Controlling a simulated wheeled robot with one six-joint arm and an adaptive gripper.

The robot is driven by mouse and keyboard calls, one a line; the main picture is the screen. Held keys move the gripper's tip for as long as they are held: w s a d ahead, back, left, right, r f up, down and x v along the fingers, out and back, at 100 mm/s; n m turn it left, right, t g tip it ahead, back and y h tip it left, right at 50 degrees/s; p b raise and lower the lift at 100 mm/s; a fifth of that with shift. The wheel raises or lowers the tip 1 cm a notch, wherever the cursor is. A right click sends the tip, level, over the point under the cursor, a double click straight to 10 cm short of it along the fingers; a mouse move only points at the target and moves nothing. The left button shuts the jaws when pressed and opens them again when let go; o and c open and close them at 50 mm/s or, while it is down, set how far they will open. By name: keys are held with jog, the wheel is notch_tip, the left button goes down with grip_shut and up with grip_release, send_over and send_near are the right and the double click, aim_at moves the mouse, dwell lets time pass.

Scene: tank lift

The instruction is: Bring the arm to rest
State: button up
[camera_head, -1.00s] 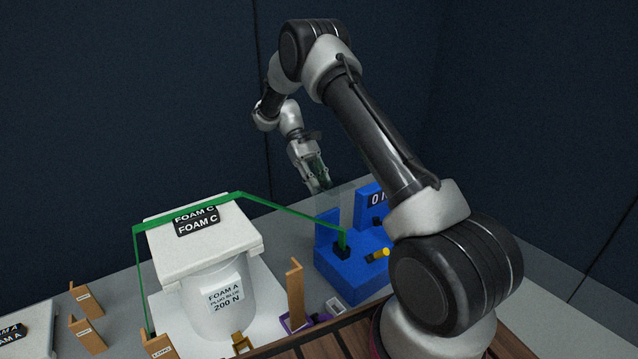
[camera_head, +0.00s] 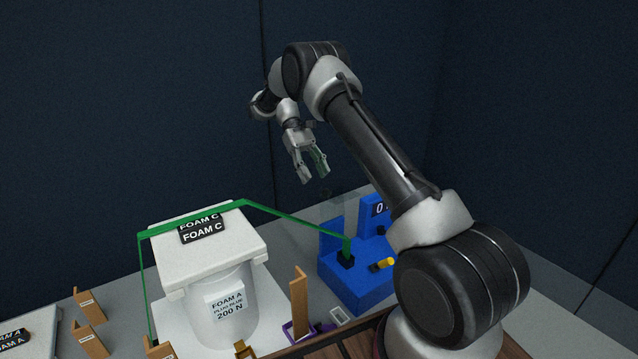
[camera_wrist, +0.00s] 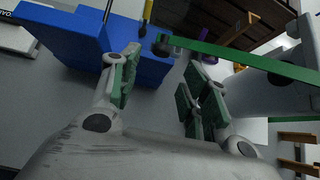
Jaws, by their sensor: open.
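My gripper (camera_head: 312,172) is open and empty in the head view. It hangs fingers down in the air, above and behind the blue device, with my arm bent over from the right. In the wrist view my gripper (camera_wrist: 160,95) shows its two green-padded fingers spread apart with nothing between them. The blue device (camera_head: 352,285) stands on the table below, apart from the fingers. It also shows in the wrist view (camera_wrist: 85,40), at the upper left.
A green bar (camera_head: 295,219) runs from the blue device over a white container (camera_head: 222,310) with a white FOAM C block (camera_head: 225,245) on top. Tan labelled uprights (camera_head: 300,305) stand at the front and left. The air around my gripper is clear.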

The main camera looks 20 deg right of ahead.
jog(key=shift+w+r, duration=0.25)
jog(key=shift+r, duration=0.1)
jog(key=s+d+r+m+t+y, duration=0.1)
jog(key=s+r+t, duration=0.2)
jog(key=s+r, duration=0.55)
jog(key=s+d+r+t, duration=0.2)
jog(key=s+r+t, duration=0.3)
jog(key=r, duration=0.6)
jog(key=s+d+f+m+t, duration=0.1)
jog(key=s+t, duration=0.4)
jog(key=s, duration=1.7)
jog(key=shift+s+f+t+y, duration=0.25)
jog(key=shift+f+t+y, duration=0.05)
jog(key=shift+t+y, duration=0.1)
jog(key=shift+d, duration=0.1)
jog(key=shift+c, duration=0.3)
